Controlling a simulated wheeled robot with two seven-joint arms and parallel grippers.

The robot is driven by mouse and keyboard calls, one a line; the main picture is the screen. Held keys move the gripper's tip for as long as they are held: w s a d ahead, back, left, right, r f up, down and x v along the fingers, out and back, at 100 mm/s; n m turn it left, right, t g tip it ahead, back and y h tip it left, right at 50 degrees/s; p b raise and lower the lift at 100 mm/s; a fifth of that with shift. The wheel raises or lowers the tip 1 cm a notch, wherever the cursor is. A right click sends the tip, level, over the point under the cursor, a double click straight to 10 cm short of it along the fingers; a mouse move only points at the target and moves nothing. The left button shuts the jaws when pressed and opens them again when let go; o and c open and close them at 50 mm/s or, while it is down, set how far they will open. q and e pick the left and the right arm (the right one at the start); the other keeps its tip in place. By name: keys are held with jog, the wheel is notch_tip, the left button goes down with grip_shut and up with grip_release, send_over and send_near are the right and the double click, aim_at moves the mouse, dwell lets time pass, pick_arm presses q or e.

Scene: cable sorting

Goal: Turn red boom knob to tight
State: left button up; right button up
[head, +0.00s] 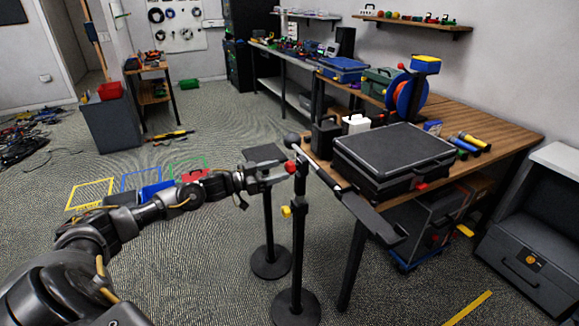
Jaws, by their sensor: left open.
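The red boom knob (290,167) sits near the top of a black stand (298,240), below a dark ball at the upper end of the boom (345,187). The boom slopes down to the right in front of the table. A yellow knob (286,211) sits lower on the same stand. My left gripper (282,172) comes in from the left, with its fingertips at the red knob. It is open; whether the fingers touch the knob I cannot tell. Any tight marking is too small to see. My right gripper is not in view.
A second round-based stand (268,225) is close behind. A wooden table (500,138) carries a big black case (393,158) at right. A grey cabinet (530,255) stands at far right. Floor is open at lower centre; cables (30,140) lie far left.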

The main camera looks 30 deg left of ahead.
aim_at(286, 168)
pick_arm(q)
jog(key=x, duration=0.4)
jog(key=shift+r+p, duration=0.1)
jog(key=shift+p, duration=0.2)
jog(key=shift+w+d, duration=0.15)
jog(key=shift+w, duration=0.2)
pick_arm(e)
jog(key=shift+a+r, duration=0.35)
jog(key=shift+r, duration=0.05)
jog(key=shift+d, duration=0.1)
pick_arm(q)
jog(key=shift+c, duration=0.8)
jog(key=c, duration=0.8)
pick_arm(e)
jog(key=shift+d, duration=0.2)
